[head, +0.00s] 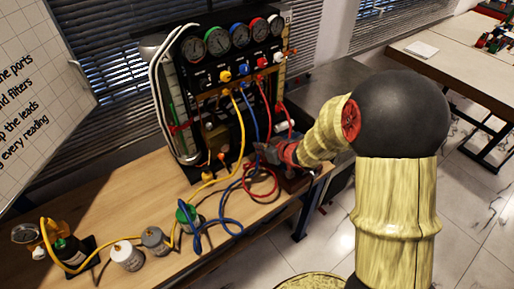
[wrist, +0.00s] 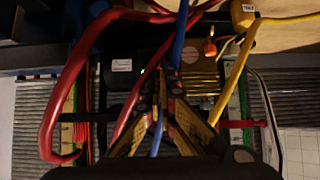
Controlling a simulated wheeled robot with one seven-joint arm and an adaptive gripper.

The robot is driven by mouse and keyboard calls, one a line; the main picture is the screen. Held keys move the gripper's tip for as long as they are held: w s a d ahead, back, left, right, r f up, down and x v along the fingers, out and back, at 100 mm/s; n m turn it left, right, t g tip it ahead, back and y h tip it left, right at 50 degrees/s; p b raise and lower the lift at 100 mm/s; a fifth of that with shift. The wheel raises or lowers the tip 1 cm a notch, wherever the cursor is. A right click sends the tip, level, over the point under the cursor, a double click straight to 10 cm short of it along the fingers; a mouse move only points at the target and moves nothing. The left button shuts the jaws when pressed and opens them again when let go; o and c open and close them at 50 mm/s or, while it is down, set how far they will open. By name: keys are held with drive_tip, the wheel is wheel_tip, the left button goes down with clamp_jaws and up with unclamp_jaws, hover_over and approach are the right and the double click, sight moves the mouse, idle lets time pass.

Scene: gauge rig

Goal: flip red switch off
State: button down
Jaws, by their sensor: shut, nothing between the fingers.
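I cannot pick out the red switch for certain in either view. The gauge rig (head: 236,75) stands on the bench, with a row of coloured gauges and knobs on its upper panel. My gripper (head: 268,153) is at the rig's lower right front, among the hoses. In the wrist view my gripper (wrist: 161,82) is shut and empty, its fingers pointing at a dark lower panel with a white label (wrist: 122,65), a small green light (wrist: 143,71) and a brass block (wrist: 195,76). A blue hose and red hoses cross close to the fingers and hide part of the panel.
Red hoses (wrist: 62,105), a blue hose (head: 232,222) and a yellow hose (head: 241,140) hang before the rig. Small canisters (head: 126,256) stand at the bench's front left. Some wooden bench top (head: 135,190) is bare. A whiteboard (head: 40,85) is at left.

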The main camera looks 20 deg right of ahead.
drive_tip(key=b+x, duration=0.3)
drive_tip(key=x, duration=0.8)
drive_tip(key=shift+w+f+b, duration=0.2)
drive_tip(key=shift+w+b, duration=0.1)
drive_tip(key=shift+a, duration=0.1)
drive_tip(key=f+t+b, duration=0.1)
drive_tip(key=b, duration=0.2)
drive_tip(key=t+b, duration=0.1)
drive_tip(key=b, duration=0.3)
drive_tip(key=shift+w+f+t+y, duration=0.15)
drive_tip(key=shift+f+t+y, duration=0.15)
drive_tip(key=shift+f+y, duration=0.1)
drive_tip(key=shift+a+p, duration=0.1)
drive_tip(key=shift+p, duration=0.25)
drive_tip(key=shift+s+f, duration=0.2)
drive_tip(key=shift+f, duration=0.3)
drive_tip(key=shift+r, duration=0.1)
